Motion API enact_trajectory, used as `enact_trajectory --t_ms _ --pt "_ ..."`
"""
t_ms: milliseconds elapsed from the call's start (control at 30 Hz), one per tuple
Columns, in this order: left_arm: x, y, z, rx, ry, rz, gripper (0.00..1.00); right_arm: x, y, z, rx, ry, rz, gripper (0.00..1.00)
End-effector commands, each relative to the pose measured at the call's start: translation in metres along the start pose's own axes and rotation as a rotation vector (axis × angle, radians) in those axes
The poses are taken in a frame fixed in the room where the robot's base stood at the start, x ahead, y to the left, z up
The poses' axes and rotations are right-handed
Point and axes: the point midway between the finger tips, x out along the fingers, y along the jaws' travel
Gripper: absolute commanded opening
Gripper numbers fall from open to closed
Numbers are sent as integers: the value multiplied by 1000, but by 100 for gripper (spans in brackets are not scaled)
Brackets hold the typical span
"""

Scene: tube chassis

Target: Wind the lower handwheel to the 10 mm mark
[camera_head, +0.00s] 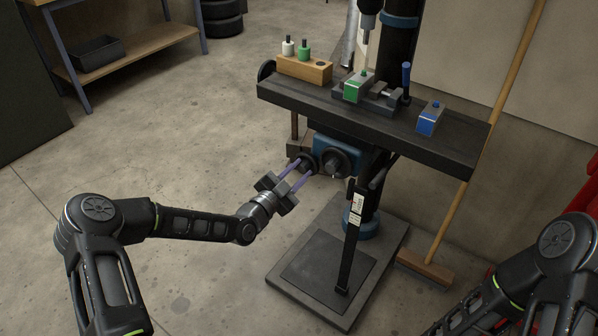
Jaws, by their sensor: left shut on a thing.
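The lower handwheel (307,160) is a small dark wheel on the front of the blue housing (335,145) under the machine's table. My left gripper (300,170), with purple fingers, reaches it from the lower left and is shut on it. The fingers and the dark housing partly hide the wheel. A round dark knob or dial (334,163) sits just right of the fingertips; its markings are too small to read. Of my right arm only links show at the lower right; its gripper is out of view.
The black machine table (440,143) overhangs the wheel and carries a wooden block (305,69), a vise (380,96) and a blue block (429,119). A dark upright post (347,255) with white labels stands right of my left gripper. A broom (425,268) leans behind.

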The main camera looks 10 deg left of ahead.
Motion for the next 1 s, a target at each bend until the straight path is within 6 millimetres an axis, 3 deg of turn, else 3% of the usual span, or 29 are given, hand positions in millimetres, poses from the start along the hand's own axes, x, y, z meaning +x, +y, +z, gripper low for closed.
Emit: enact_trajectory --t_ms 167,633,1000 --pt "0 0 0 0 0 1 0 0 0 0 0 0 0 0" --pt "0 1 1 -36 0 0 0 4 2 0 0 0 0 0" --pt "0 1 3 -241 0 0 0 23 9 0 2 0 0 0"
